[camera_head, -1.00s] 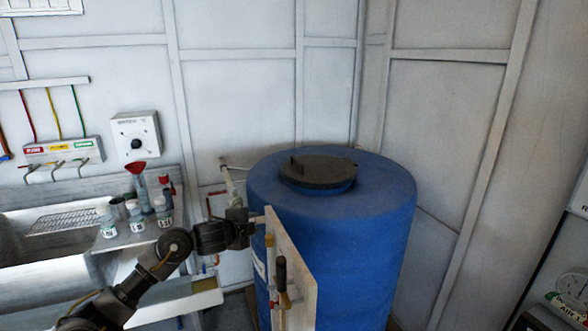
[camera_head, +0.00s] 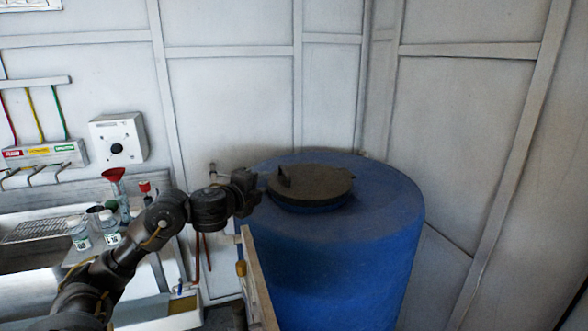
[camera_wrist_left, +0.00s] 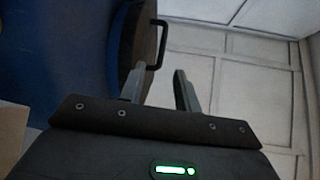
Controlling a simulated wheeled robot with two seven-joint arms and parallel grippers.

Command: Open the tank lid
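The blue tank (camera_head: 345,255) stands in the corner of the room. Its dark round lid (camera_head: 325,188) sits flat on the top, with a small upright handle (camera_head: 284,177) at its left side. My left gripper (camera_head: 257,190) is at the left edge of the tank top, just left of the handle and apart from it. In the left wrist view its two fingers (camera_wrist_left: 160,90) are spread with nothing between them. The dark handle (camera_wrist_left: 160,45) shows ahead of the fingertips, by the lid edge. My right gripper is not in view.
A board (camera_head: 257,285) stands upright against the tank's front left. At left are a sink counter with bottles (camera_head: 110,228), a red funnel (camera_head: 114,174) and a white wall box (camera_head: 118,138). The space above the lid is clear.

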